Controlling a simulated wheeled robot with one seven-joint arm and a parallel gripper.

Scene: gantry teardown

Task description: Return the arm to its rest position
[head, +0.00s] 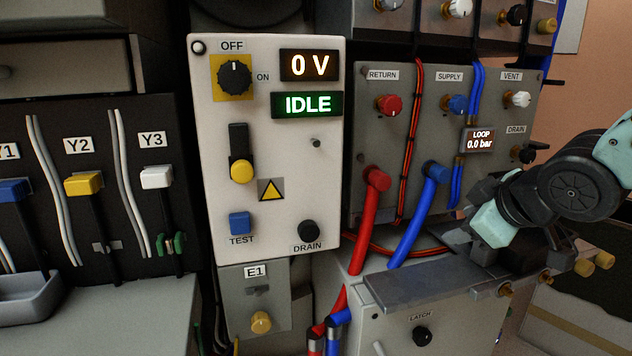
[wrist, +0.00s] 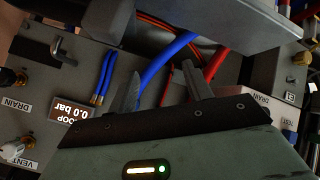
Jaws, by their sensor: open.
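My arm (head: 575,190) reaches in from the right edge of the head view, in front of the right side of the grey valve panel (head: 372,140). My gripper (wrist: 162,85) is open and empty in the wrist view, its two dark fingers apart. Behind the fingers are a blue hose (wrist: 165,60) and a red hose (wrist: 217,64); I cannot tell how far off they are. In the head view the fingers are hard to make out against the panel.
A metal ledge (head: 420,288) runs below my arm, above the latch box (head: 400,325). Red (head: 368,230) and blue (head: 414,225) hoses stand out from the panel. The white control panel (head: 265,150) reads 0 V and IDLE. The loop display (head: 478,140) reads 0.0 bar.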

